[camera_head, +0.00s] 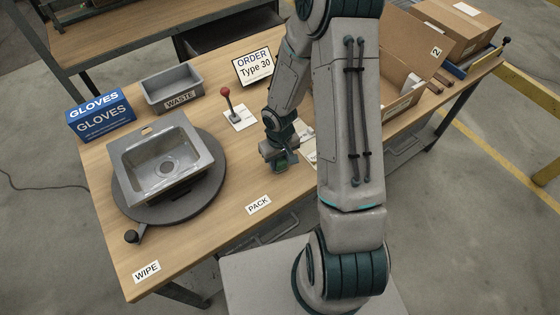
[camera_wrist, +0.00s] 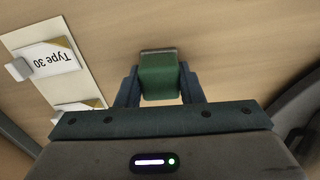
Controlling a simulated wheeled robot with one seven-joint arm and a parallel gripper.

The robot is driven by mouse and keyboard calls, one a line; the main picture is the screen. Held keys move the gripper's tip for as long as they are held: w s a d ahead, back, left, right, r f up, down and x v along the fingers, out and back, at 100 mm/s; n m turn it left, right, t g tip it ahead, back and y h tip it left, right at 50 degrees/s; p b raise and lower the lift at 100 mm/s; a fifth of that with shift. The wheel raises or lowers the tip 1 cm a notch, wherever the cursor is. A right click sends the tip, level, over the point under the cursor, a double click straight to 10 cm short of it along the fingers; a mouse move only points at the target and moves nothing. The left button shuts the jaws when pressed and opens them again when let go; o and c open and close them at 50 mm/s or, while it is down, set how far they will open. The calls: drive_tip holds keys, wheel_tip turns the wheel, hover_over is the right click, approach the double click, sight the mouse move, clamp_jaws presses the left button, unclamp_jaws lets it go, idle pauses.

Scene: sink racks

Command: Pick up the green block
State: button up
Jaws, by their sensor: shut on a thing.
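The green block (camera_wrist: 159,77) sits between the two fingers of my gripper (camera_wrist: 160,90) in the wrist view, with a finger against each side. In the head view my gripper (camera_head: 281,163) points down over the middle of the wooden table (camera_head: 225,180). Only a little of the green block (camera_head: 281,166) shows there between the fingers. My gripper is shut on it. I cannot tell whether the block touches the table or is just above it.
A sink (camera_head: 160,158) on a round turntable (camera_head: 125,195) stands at the left. A grey WASTE bin (camera_head: 172,88), a blue GLOVES box (camera_head: 101,116) and a red-knobbed lever (camera_head: 226,92) stand behind. A card labelled Type 30 (camera_wrist: 48,58) lies beside my gripper. An open cardboard box (camera_head: 408,55) stands at the right.

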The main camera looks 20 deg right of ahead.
sight(283, 160)
drive_tip(key=shift+r, duration=0.1)
drive_tip(key=shift+r, duration=0.5)
drive_tip(key=r, duration=0.2)
drive_tip(key=d+r, duration=0.1)
drive_tip(key=shift+s+r, duration=0.3)
drive_tip(key=s+d+r+p, duration=0.1)
drive_tip(key=s+d+r, duration=0.5)
drive_tip(key=s+d, duration=0.1)
drive_tip(key=shift+s+d+r, duration=0.15)
drive_tip(key=shift+s+d, duration=0.05)
drive_tip(key=shift+d, duration=0.05)
drive_tip(key=shift+o, duration=0.6)
